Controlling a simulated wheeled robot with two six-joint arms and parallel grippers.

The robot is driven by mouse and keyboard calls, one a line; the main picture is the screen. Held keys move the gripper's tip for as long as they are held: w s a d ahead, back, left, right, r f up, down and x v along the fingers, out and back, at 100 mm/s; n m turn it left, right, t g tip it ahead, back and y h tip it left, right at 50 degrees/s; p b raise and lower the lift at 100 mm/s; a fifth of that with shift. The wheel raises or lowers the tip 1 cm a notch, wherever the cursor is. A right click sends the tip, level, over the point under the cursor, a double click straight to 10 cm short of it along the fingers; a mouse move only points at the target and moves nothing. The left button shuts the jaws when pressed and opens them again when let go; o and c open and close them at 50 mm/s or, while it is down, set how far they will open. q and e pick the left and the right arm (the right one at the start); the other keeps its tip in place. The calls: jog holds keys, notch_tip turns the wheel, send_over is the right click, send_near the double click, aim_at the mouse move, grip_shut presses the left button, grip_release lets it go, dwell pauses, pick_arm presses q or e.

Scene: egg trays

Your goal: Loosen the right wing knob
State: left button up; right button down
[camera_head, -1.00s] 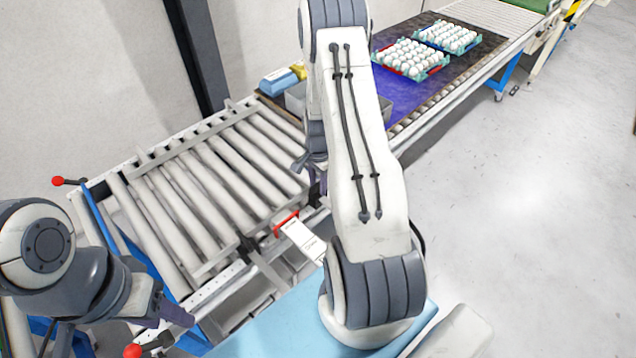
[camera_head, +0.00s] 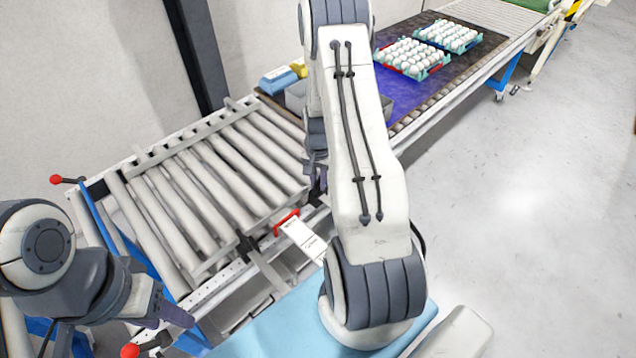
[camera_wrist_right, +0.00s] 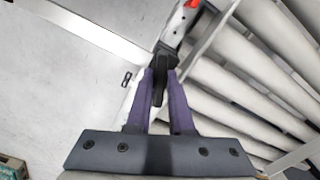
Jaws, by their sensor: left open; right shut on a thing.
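The right wing knob (camera_wrist_right: 160,90) is a dark piece on the rail side in the right wrist view. My right gripper (camera_wrist_right: 161,80) is shut on it, with a purple finger on each side. In the head view my right gripper (camera_head: 318,178) is at the right end of the roller section, partly hidden by my right arm. The knob cannot be made out there. My left gripper (camera_head: 180,316) is open and empty at the lower left, near a red ball-ended lever.
The roller section (camera_head: 200,188) fills the left middle. A red clip with a white card (camera_head: 304,240) hangs on its front rail. Another red-ended lever (camera_head: 57,179) stands at the far left. Egg trays (camera_head: 412,72) sit on the belt behind. The right floor is clear.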

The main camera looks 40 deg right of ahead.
aim_at(318, 181)
jog(key=n+b, duration=0.1)
jog(key=n, duration=0.4)
jog(key=shift+n, duration=0.3)
jog(key=n, duration=0.5)
jog(key=shift+w+n, duration=0.1)
jog(key=shift+n, duration=0.2)
jog(key=shift+b, duration=0.3)
jog(key=c, duration=0.8)
grip_release()
jog(key=shift+r, duration=0.1)
notch_tip(318, 181, up, 10)
jog(key=b, duration=0.1)
jog(key=shift+r, duration=0.2)
